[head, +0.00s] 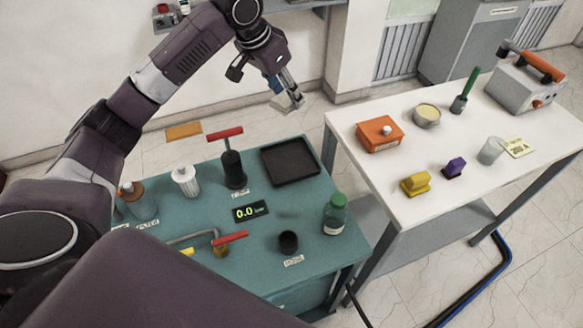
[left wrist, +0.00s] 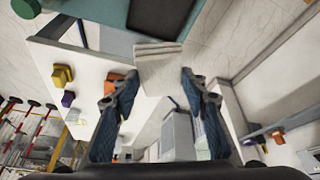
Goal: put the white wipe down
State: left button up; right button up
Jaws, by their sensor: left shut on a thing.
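The white wipe (left wrist: 160,68) is a pale folded square between the fingertips of my left gripper (left wrist: 160,80) in the left wrist view. In the head view my left gripper (head: 287,94) is shut on the wipe (head: 291,105) and holds it up in the air, beyond the far edge of the teal table and above the black tray in the picture. The wipe's part between the fingers is partly hidden in the head view. My right gripper is in neither view.
The teal table (head: 190,215) bears a black tray (head: 290,161), a red-handled pump (head: 232,165), a white filter (head: 185,180), a green-capped bottle (head: 335,214) and a small black cup (head: 288,243). The white table (head: 445,142) at right holds an orange box (head: 380,134) and several other items.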

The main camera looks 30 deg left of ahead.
aim_at(287, 98)
pick_arm(q)
jog(key=shift+s+b+x, duration=0.25)
jog(key=shift+b+x, duration=0.5)
jog(key=shift+x, duration=0.5)
jog(key=shift+f, duration=0.35)
notch_tip(287, 98, down, 14)
jog(key=p, duration=0.2)
jog(key=shift+s+f+p, duration=0.1)
jog(key=shift+f+p, duration=0.1)
jog(key=shift+p, duration=0.1)
jog(key=shift+f+p, duration=0.4)
jog(key=shift+f, duration=2.25)
jog(key=o, duration=1)
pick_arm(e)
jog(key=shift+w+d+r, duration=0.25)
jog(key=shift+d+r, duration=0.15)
pick_arm(q)
jog(key=shift+a+r, duration=0.1)
jog(key=shift+r, duration=0.05)
jog(key=shift+r, duration=0.25)
jog(key=b+v, duration=0.1)
jog(key=v, duration=1)
jog(key=shift+s+r+b, duration=0.1)
jog(key=shift+r+b, duration=0.05)
jog(key=shift+b, duration=0.2)
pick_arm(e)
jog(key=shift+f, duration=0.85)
